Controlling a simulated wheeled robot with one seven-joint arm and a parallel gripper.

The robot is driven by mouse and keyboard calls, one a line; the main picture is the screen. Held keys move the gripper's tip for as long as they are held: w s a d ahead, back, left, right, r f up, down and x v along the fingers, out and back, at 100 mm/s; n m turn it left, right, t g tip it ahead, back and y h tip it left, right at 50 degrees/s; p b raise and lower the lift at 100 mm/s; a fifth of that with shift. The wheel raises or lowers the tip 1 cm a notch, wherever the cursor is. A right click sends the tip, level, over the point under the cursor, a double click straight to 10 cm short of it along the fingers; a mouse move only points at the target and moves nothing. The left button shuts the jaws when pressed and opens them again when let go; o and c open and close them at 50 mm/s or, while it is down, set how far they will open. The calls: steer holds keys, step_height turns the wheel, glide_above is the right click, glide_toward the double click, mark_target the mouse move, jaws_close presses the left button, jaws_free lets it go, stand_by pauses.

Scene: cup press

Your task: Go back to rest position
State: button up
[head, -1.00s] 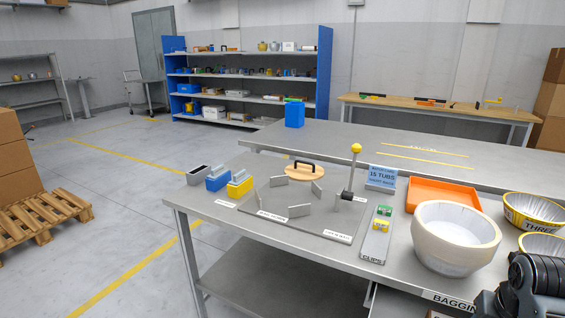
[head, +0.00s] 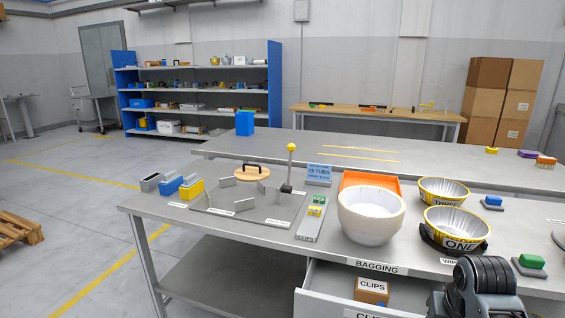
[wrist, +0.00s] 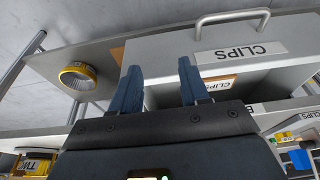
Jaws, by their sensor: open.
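My gripper (wrist: 160,82) is open in the wrist view, with two blue fingers apart and nothing between them. Its fingers appear in front of a grey drawer (wrist: 240,45) with an upside-down CLIPS label and a bar handle. In the head view my dark arm shows at the bottom right, in front of the metal table (head: 255,240); the fingers are hidden there. The drawer, pulled open under the table, also shows in the head view (head: 325,295). It holds a CLIPS box (head: 371,291).
A white bowl (head: 370,225), an orange tray (head: 368,181) and metal bowls with yellow bands (head: 455,235) stand on the table. A thin post with a yellow ball (head: 291,148) rises from the grey plate. Open floor lies left of the table.

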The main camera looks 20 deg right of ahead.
steer(key=s+a+f+n+t, duration=0.2)
steer(key=s+a+f+t, duration=0.1)
steer(key=s+a, duration=0.45)
steer(key=s+a+f+n+t, duration=0.1)
steer(key=s+a+f+t, duration=0.25)
steer(key=s+a, duration=0.45)
steer(key=s+a+r+n+t+y, duration=0.1)
steer(key=s+a+r+t, duration=0.2)
steer(key=s+r, duration=0.5)
steer(key=s+a+r+n+t, duration=0.2)
steer(key=s+a+r+t, duration=0.1)
steer(key=s+r, duration=0.6)
step_height(320, 180, up, 2)
steer(key=shift+s+a+r+n+y+p, duration=0.1)
steer(key=shift+s+a+n+y+p, duration=0.15)
steer(key=shift+a+y+p, duration=0.3)
steer(key=shift+w, duration=0.1)
